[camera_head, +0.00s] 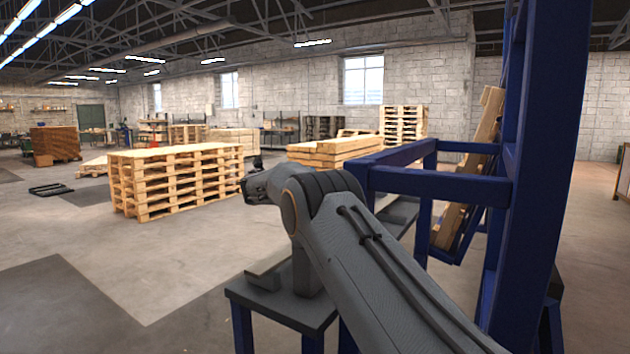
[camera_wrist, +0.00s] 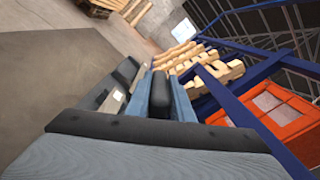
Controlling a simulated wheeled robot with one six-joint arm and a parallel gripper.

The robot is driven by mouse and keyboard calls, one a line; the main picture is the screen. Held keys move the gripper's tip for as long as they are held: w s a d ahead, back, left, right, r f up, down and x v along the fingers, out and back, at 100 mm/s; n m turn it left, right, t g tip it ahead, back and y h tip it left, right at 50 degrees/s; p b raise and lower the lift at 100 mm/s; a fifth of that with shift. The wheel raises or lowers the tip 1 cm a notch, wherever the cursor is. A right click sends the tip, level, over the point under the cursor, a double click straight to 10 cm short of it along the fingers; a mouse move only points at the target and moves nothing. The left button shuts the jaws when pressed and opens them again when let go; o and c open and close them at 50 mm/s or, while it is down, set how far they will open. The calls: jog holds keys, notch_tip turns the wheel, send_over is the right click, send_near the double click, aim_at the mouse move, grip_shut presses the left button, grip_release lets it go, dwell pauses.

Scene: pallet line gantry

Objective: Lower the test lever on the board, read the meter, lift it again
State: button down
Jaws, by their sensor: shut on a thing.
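In the wrist view my gripper (camera_wrist: 159,82) has its two blue-grey fingers on either side of a black rounded grip (camera_wrist: 160,98), shut on it. The grip looks like the test lever's handle; the rest of the lever is hidden. Left of the fingers is a grey block with a small white patch (camera_wrist: 118,95), perhaps part of the board or meter; I cannot tell, and no reading is legible. In the head view my arm reaches forward and left, and its joints hide the fingers, the lever and the board's face.
A blue steel frame (camera_head: 545,160) stands close on the right, with wooden pallets (camera_head: 470,190) leaning inside it. A grey-topped stand (camera_head: 285,312) with blue legs is below my arm. A pallet stack (camera_head: 175,180) stands farther left. An orange panel (camera_wrist: 275,112) shows at the wrist view's right.

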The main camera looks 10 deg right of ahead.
jog(key=w+a+f+b, duration=0.3)
jog(key=f+b, duration=0.5)
jog(key=b, duration=0.2)
jog(key=w+a+f+n+b, duration=0.1)
jog(key=w+a+f+b, duration=0.2)
jog(key=f+b, duration=0.6)
jog(key=shift+a+b, duration=0.4)
jog(key=shift+d, duration=0.1)
jog(key=c, duration=1.7)
grip_release()
jog(key=shift+r, duration=0.1)
jog(key=shift+o, duration=0.7)
jog(key=shift+d, duration=0.2)
jog(key=shift+a+r, duration=0.1)
jog(key=shift+a, duration=0.1)
